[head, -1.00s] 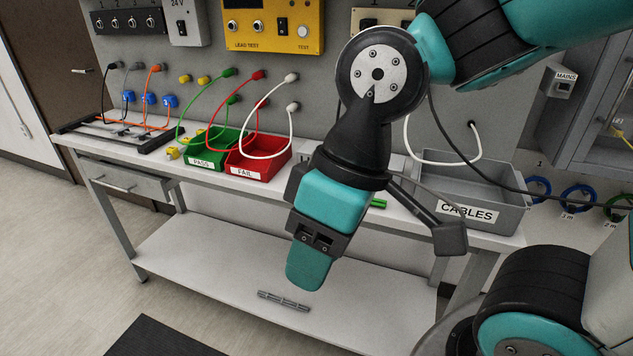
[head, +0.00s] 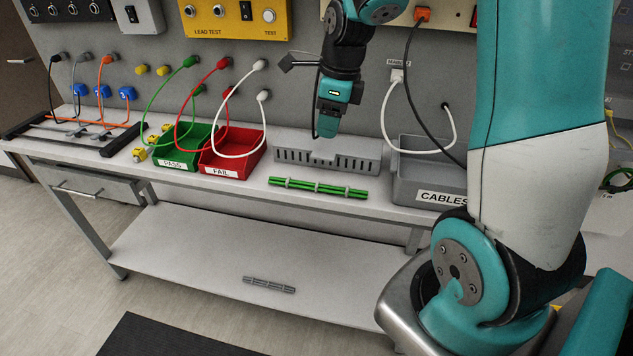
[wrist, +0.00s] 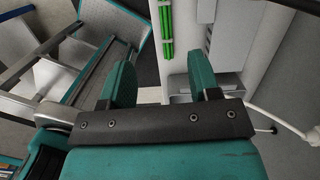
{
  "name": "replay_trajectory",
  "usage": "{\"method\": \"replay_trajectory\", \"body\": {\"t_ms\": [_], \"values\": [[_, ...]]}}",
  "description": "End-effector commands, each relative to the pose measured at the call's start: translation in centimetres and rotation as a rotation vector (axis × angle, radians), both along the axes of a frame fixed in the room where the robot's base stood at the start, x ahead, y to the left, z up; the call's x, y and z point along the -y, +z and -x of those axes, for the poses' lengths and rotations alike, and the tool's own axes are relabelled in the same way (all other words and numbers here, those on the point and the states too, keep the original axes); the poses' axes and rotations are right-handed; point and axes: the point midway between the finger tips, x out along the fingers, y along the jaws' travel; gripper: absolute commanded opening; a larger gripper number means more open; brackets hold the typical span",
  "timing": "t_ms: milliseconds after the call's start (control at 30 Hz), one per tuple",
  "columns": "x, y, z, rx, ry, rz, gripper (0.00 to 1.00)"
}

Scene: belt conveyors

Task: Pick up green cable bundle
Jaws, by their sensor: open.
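The green cable bundle (head: 318,187) lies flat on the bench top, near its front edge, in front of a grey slotted box. Light ties band it in several places. It also shows at the top of the wrist view (wrist: 166,27), beyond my fingers. My gripper (head: 328,130) is above the back of the bench, over the slotted box and apart from the bundle. In the wrist view my gripper (wrist: 164,78) has its two teal fingers spread, with nothing between them.
The grey slotted box (head: 358,160) stands behind the bundle. The grey CABLES bin (head: 412,190) is to its right, the red FAIL bin (head: 238,170) and green PASS bin (head: 170,163) to its left. Hanging cables include a white one (head: 390,120). A grey bundle lies on the lower shelf (head: 200,255).

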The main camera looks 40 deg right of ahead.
Motion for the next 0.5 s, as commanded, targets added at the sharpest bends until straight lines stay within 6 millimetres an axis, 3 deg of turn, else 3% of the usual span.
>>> {"method": "replay_trajectory", "body": {"t_ms": [167, 500], "values": [[0.5, -2.0, -0.3, -0.015, -0.073, -0.006, 0.56], [-0.4, -9.4, -1.2, -0.014, -0.066, -0.005, 0.56]]}}
